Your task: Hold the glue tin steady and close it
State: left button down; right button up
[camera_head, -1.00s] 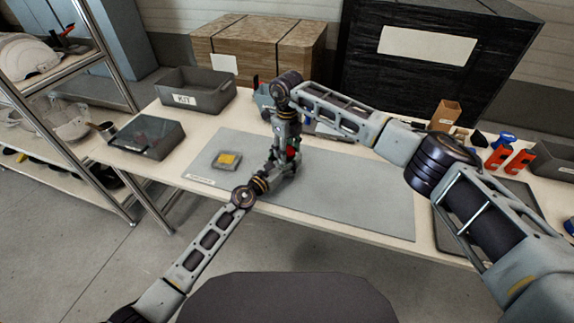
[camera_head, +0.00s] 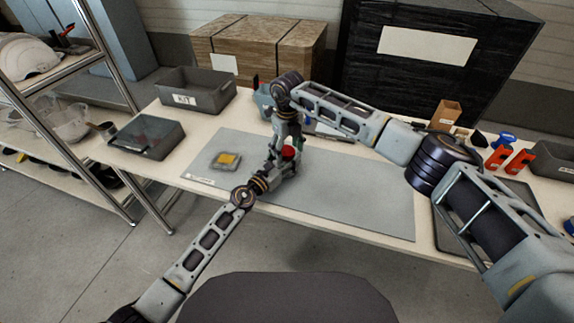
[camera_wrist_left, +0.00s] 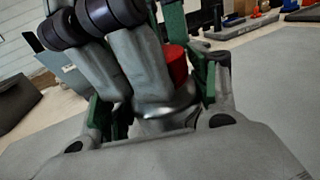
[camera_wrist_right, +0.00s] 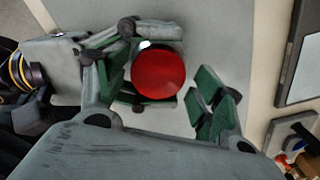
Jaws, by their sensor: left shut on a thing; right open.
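The glue tin is silvery with a red lid on top; its body (camera_wrist_left: 172,108) shows in the left wrist view, with the red lid (camera_wrist_left: 176,66) above. The red lid (camera_head: 288,152) also shows above the grey mat in the head view. My left gripper (camera_head: 279,168) is shut around the tin's body from the left. My right gripper (camera_wrist_right: 160,92) is open above the tin, its green pads on either side of the round red lid (camera_wrist_right: 158,74) in the right wrist view, apart from it. The lid's lower edge is partly hidden, so how tightly it sits cannot be told.
A small grey block with a yellow top (camera_head: 228,160) lies on the mat (camera_head: 350,205) at left. A grey KIT bin (camera_head: 196,93) and a dark lidded case (camera_head: 146,136) stand at the left. Orange-red tools (camera_head: 508,158) stand at the right. The mat's right half is clear.

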pick_arm(q)
jog(key=shift+d, duration=0.15)
pick_arm(e)
jog(key=shift+a+r, duration=0.15)
jog(key=shift+r, duration=0.05)
jog(key=shift+r, duration=2.1)
jog(key=shift+r, duration=0.1)
jog(key=shift+c, duration=0.3)
jog(key=shift+r+n, duration=1.3)
jog(key=shift+r, duration=0.35)
jog(key=shift+f, duration=0.1)
jog(key=shift+f, duration=3.95)
